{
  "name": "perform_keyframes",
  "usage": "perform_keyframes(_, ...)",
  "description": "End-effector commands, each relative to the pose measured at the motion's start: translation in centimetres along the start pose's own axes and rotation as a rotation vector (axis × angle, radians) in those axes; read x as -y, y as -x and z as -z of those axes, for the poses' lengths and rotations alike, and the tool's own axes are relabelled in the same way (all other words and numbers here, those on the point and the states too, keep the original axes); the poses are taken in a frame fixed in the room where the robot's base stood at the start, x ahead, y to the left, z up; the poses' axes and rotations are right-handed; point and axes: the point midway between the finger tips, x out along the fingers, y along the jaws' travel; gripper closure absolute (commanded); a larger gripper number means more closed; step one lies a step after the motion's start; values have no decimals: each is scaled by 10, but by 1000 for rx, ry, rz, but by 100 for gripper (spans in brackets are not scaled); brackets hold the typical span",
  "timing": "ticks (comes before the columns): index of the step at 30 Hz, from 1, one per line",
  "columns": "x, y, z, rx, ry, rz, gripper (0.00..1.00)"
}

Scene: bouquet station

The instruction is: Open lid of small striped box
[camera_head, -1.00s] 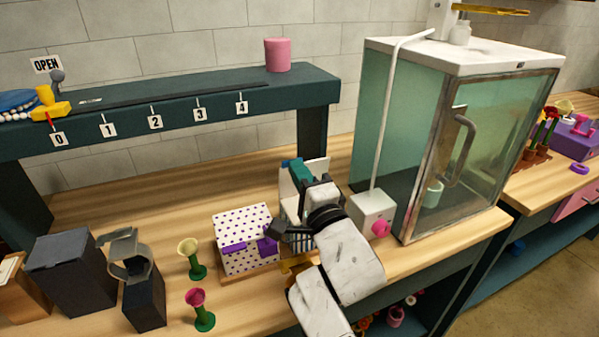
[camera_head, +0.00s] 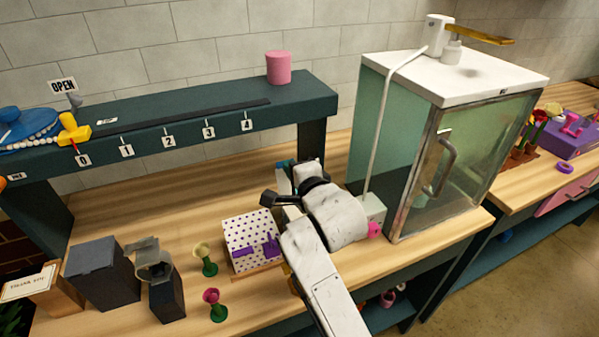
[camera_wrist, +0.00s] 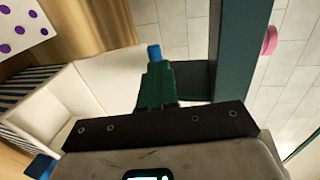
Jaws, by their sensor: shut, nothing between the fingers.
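The small striped box shows at the left of the wrist view, with blue-and-white striped walls (camera_wrist: 25,78) and a plain white inside. Its top is open. A white panel (camera_wrist: 110,70) that looks like its raised lid extends beside my gripper (camera_wrist: 154,52). My gripper's green fingers with a blue tip are together and empty, over or beside this panel; I cannot tell whether they touch it. In the head view my gripper (camera_head: 284,163) is mostly behind my own arm, which hides most of the striped box.
A purple-dotted white box (camera_head: 245,228) stands just left of my arm. Two flower-like pieces (camera_head: 206,258) and dark holders (camera_head: 105,270) stand left.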

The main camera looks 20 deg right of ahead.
Motion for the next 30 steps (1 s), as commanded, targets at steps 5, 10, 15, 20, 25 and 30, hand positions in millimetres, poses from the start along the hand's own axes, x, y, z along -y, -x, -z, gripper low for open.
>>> perform_keyframes(5, 1, -9, -1, 1, 0, -10, 100)
perform_keyframes(10, 2, -14, 0, 0, 0, -8, 100)
perform_keyframes(15, 3, -16, 0, 0, 0, -8, 100)
perform_keyframes(20, 3, -16, 0, 0, 0, -7, 100)
perform_keyframes(25, 3, -16, 0, 0, 0, -7, 100)
perform_keyframes(30, 5, -15, 1, 0, 0, -7, 100)
